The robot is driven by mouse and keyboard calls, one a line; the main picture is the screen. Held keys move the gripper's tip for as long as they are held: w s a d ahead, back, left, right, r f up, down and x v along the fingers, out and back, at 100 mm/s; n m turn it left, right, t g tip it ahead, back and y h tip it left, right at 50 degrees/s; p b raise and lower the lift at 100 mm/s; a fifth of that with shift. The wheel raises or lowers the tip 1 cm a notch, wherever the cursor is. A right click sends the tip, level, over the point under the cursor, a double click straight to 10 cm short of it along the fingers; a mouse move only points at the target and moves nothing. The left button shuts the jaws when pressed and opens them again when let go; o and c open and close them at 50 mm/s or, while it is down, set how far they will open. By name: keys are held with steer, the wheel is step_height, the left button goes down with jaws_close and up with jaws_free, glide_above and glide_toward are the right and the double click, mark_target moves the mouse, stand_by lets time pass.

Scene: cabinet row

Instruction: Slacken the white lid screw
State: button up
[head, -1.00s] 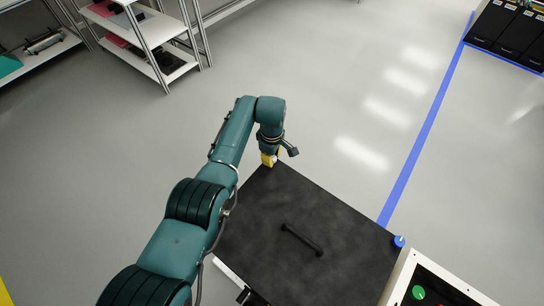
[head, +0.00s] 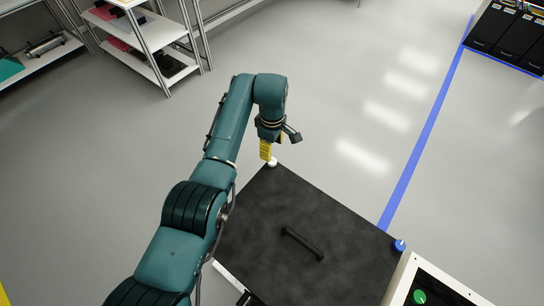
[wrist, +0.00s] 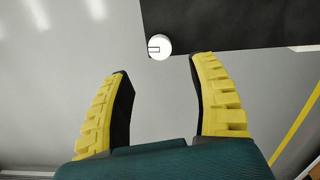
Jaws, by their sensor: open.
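The white lid screw (head: 272,162) sits at the far corner of the black lid (head: 340,218) in the head view. In the wrist view the white screw (wrist: 159,47) is a round knob with a dark-outlined mark, at the corner of the black lid (wrist: 235,22). My gripper (head: 265,152) is above the screw and a little to its left in the head view. Its yellow-padded fingers (wrist: 160,82) are spread wide with nothing between them. The screw lies beyond the fingertips in the wrist view, clear of both.
A dark bar handle (head: 302,243) lies on the lid. A blue screw (head: 400,245) is at the lid's right corner. A panel with a green button (head: 420,297) stands at lower right. The floor beyond the lid is clear.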

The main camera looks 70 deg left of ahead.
steer(key=shift+r, duration=1.95)
